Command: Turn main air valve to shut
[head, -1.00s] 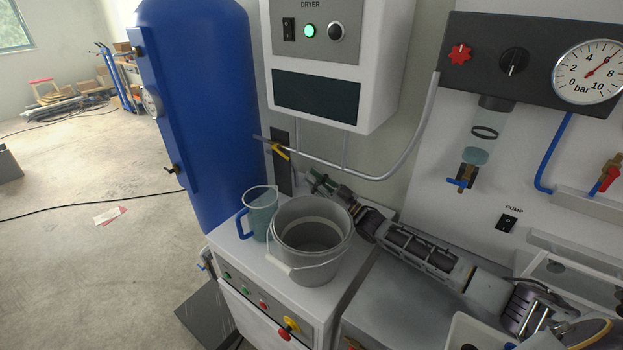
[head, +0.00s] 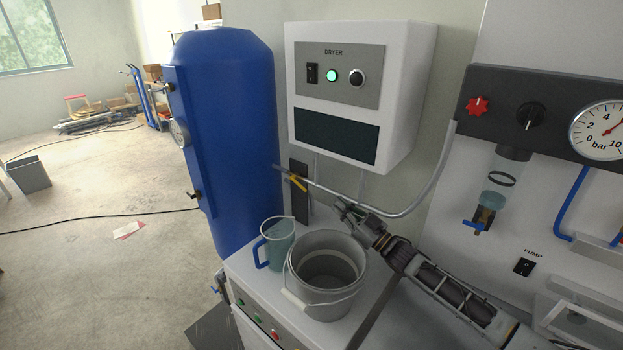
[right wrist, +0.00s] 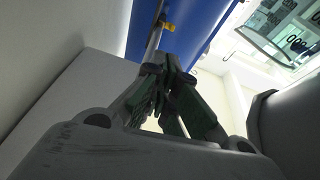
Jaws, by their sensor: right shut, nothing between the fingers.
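The main air valve shows as a small yellow lever (head: 298,184) on the grey pipe (head: 345,200) beside the blue tank (head: 235,130). In the head view the lever slants down to the right, at an angle to the pipe. My right gripper (head: 341,207) is shut and empty. It is to the right of the lever and a little lower in the picture, apart from it. In the right wrist view the closed fingers (right wrist: 165,75) point toward the pipe, with a yellow bit of the valve (right wrist: 168,25) just beyond them. My left gripper is not in view.
A grey bucket (head: 325,300) and a clear jug with a blue handle (head: 277,245) stand on the cabinet below my right gripper. The white dryer box (head: 410,90) hangs above the pipe. A panel with a gauge (head: 603,130) is at the right.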

